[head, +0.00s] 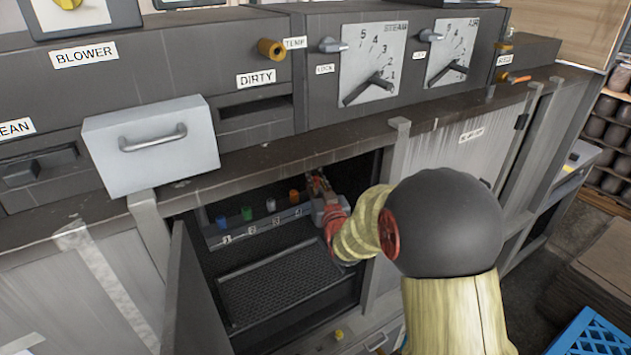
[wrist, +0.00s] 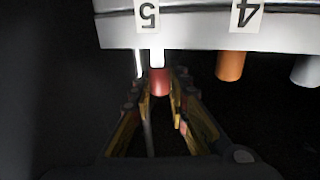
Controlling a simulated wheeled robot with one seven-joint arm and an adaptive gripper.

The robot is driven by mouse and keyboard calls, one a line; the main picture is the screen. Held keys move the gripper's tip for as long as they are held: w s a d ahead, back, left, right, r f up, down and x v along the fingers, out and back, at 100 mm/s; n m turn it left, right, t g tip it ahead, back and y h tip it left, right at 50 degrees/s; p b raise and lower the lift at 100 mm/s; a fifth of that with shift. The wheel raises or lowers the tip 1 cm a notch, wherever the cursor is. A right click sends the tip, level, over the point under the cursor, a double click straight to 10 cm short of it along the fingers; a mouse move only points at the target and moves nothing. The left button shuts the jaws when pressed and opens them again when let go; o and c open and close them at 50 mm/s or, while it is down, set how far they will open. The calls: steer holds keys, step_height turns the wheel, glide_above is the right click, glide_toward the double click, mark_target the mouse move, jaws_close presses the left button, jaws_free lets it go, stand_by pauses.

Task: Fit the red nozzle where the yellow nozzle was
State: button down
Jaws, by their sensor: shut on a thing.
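My gripper (head: 318,188) reaches into the open cabinet, at the right end of a numbered rack (head: 262,229). In the wrist view, my gripper (wrist: 161,92) is shut on the red nozzle (wrist: 159,83), which is upright in the picture between the fingertips. The red nozzle lines up under the label 5 on the rack's edge (wrist: 195,33). A bright pale stub shows between the nozzle and the rack; I cannot tell whether the nozzle is seated. A small yellow piece (head: 339,335) lies low, below the cabinet opening; I cannot tell if it is the yellow nozzle.
Blue (head: 222,222), green (head: 247,213), grey (head: 271,205) and orange (head: 294,196) nozzles stand along the rack left of my gripper. The orange one (wrist: 230,66) is closest. A mesh tray (head: 280,283) lies below. The open cabinet door (head: 190,290) stands at left.

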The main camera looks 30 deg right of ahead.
steer(key=shift+f+b, duration=1.25)
steer(key=shift+b, duration=0.15)
stand_by(0.9)
steer(key=c, duration=1.6)
jaws_free()
steer(key=shift+c, duration=0.2)
steer(key=v, duration=1.2)
steer(key=shift+r, duration=0.1)
